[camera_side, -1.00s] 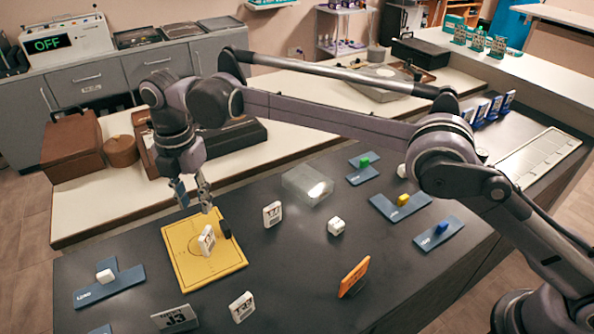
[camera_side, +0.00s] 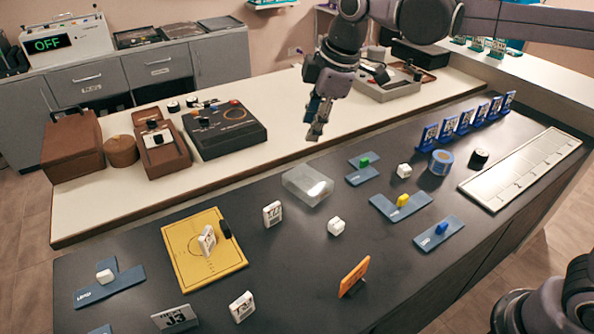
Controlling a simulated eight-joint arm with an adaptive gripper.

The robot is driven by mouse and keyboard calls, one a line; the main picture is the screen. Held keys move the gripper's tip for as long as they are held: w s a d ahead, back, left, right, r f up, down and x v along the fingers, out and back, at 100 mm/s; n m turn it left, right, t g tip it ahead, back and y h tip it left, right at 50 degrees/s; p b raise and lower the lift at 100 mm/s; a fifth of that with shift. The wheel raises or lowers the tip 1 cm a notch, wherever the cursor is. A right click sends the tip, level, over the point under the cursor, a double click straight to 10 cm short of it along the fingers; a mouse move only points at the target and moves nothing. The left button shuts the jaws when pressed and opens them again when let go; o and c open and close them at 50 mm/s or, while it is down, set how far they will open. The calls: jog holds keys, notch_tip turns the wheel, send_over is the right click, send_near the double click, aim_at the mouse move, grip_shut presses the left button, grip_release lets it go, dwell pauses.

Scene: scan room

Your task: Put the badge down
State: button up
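Other white badges stand on the dark table: one right of the plate (camera_side: 272,214), one in front (camera_side: 241,307). A grey tag marked J3 (camera_side: 175,318) is at the front edge. My gripper (camera_side: 315,132) hangs in the air above and behind the clear box (camera_side: 307,186), well away from the badge on the plate. Nothing shows between its fingers; their overlap hides the gap.
White cubes (camera_side: 336,226), blue trays with coloured pieces (camera_side: 401,205), an orange card (camera_side: 354,277) and a tape roll (camera_side: 441,162) are on the table. Blue stands (camera_side: 465,121) line the back right. A long pale panel (camera_side: 522,168) lies at the right.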

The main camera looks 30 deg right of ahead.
jog(key=s+d+f+m+t, duration=0.2)
jog(key=s+d+f+m, duration=0.2)
jog(key=s+d+m, duration=0.2)
jog(key=s+d+f+m+t+h, duration=0.1)
jog(key=s+d+f+m, duration=0.4)
jog(key=s+d+m, duration=0.2)
jog(key=s+d, duration=0.2)
jog(key=s, duration=0.2)
jog(key=shift+s+d+t, duration=0.2)
jog(key=shift+d+t, duration=0.05)
jog(key=shift+t, duration=0.15)
jog(key=shift+o, duration=0.5)
